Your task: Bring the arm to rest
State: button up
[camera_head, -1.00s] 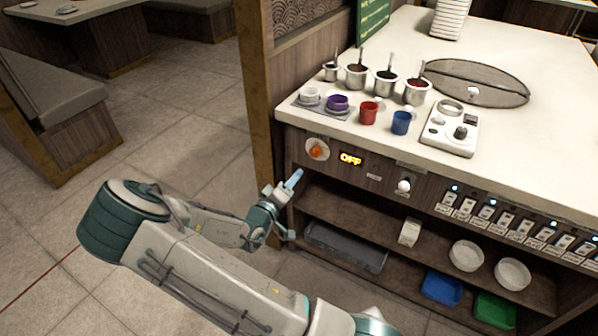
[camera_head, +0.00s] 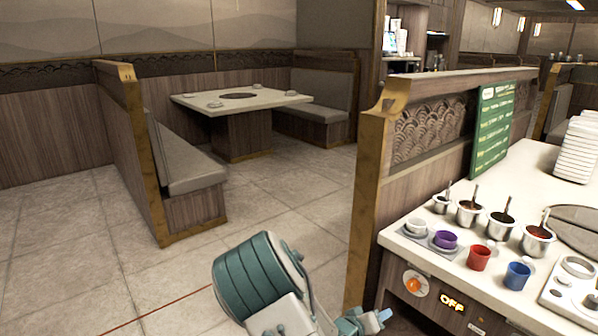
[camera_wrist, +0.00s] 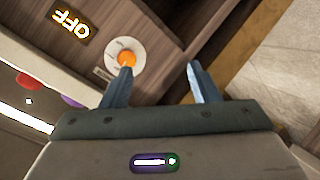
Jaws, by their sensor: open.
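My gripper (camera_wrist: 160,80) is open, with its two blue fingers apart and nothing between them in the wrist view. In the head view my gripper (camera_head: 383,316) is low at the front left corner of the counter (camera_head: 395,238). An orange knob on a white round plate (camera_head: 414,284) is on the counter's front panel, just right of the gripper. In the wrist view the knob (camera_wrist: 127,58) shows beyond the left fingertip. I cannot tell whether the finger touches it. A lit display (camera_head: 452,301) beside the knob reads OFF.
On the counter stand metal sauce wells (camera_head: 503,231) with ladles, a purple cup (camera_head: 445,240), a red cup (camera_head: 479,258) and a blue cup (camera_head: 517,275). A wooden partition (camera_head: 372,200) rises left of the counter. Open floor (camera_head: 270,205) lies farther left, before a booth table (camera_head: 240,101).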

jog(key=s+a+r+g+y+p, duration=0.2)
jog(key=s+a+r+y+p, duration=0.3)
jog(key=r, duration=0.5)
jog(key=s+a+r+g+y+p, duration=0.1)
jog(key=s+a+r+y+p, duration=0.15)
jog(key=a+r+y, duration=0.5)
jog(key=s+d+r+g+h+p, duration=0.1)
jog(key=s+d+r+p, duration=0.1)
jog(key=s+r, duration=0.6)
jog(key=s+d+r+g+h+p, duration=0.1)
jog(key=s+d+r+g+p, duration=0.1)
jog(key=s+r, duration=0.6)
jog(key=shift+s+d+h+p, duration=0.4)
jog(key=shift+s+d, duration=0.55)
jog(key=shift+d, duration=0.3)
